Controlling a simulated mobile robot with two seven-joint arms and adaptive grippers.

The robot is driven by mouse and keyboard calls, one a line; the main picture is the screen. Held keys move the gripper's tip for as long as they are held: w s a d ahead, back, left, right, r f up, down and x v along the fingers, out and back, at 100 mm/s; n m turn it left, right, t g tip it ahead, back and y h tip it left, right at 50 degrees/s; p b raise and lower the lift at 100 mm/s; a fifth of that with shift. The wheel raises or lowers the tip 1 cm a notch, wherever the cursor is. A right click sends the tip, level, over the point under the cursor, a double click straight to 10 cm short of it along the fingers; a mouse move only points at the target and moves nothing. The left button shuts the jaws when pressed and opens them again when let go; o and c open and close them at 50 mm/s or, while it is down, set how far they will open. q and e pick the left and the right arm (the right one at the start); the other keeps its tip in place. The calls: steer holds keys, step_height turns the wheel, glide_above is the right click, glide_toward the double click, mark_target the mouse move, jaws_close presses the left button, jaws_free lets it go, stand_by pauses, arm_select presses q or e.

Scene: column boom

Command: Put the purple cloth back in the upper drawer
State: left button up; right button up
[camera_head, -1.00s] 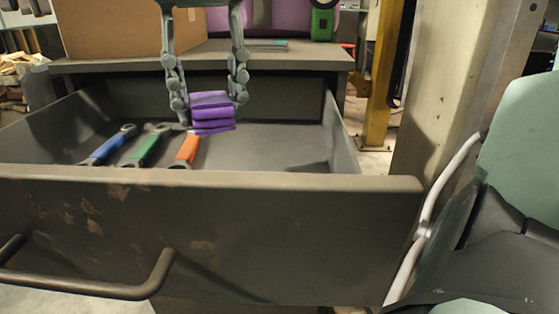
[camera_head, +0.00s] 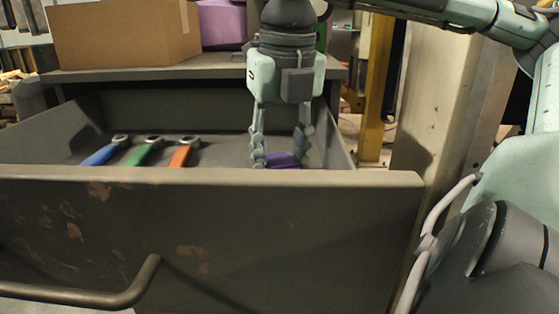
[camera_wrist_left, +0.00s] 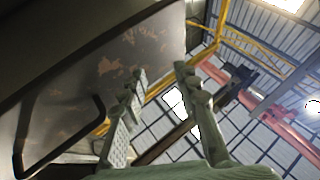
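The upper drawer (camera_head: 200,215) is pulled open in the head view. My right gripper (camera_head: 281,155) reaches down inside it near the right side, fingers on either side of the purple cloth (camera_head: 283,160). It looks shut on the cloth. The front wall hides the cloth's lower part, so I cannot tell whether it touches the drawer floor. My left gripper (camera_wrist_left: 162,90) is open and empty in the left wrist view, below the drawer front (camera_wrist_left: 100,70) and its handle. It is not in the head view.
Blue (camera_head: 104,152), green (camera_head: 143,152) and orange (camera_head: 184,152) wrenches lie in the drawer's left half. A cardboard box (camera_head: 125,32) and a purple object (camera_head: 222,22) stand on the top behind. A pale post (camera_head: 440,110) stands to the right.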

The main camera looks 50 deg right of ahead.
mark_target(281, 162)
steer(key=shift+f, duration=0.15)
steer(key=o, duration=1)
arm_select(q)
steer(key=shift+s+a+r, duration=0.15)
steer(key=shift+r, duration=0.15)
arm_select(e)
steer(key=shift+r, duration=0.4)
steer(key=r, duration=0.1)
steer(key=r+p, duration=0.1)
steer(key=r, duration=0.3)
steer(key=shift+s+a+r, duration=0.1)
steer(key=shift+s+a, duration=0.1)
steer(key=shift+s, duration=0.1)
arm_select(q)
step_height(281, 162, down, 9)
steer(key=w+a+g+y+p, duration=0.1)
steer(key=w+g+y, duration=0.1)
steer(key=g, duration=0.3)
steer(key=shift+w+f, duration=0.2)
steer(key=shift+w, duration=0.2)
arm_select(e)
steer(key=shift+s+a+r, duration=0.1)
steer(key=shift+s+r, duration=0.05)
steer(key=shift+r, duration=0.9)
steer(key=shift+s+a+r, duration=0.1)
steer(key=shift+s+r, duration=0.1)
steer(key=shift+r, duration=0.85)
steer(key=shift+s+a+r, duration=0.1)
steer(key=shift+s+r, duration=0.05)
steer(key=shift+r, duration=0.9)
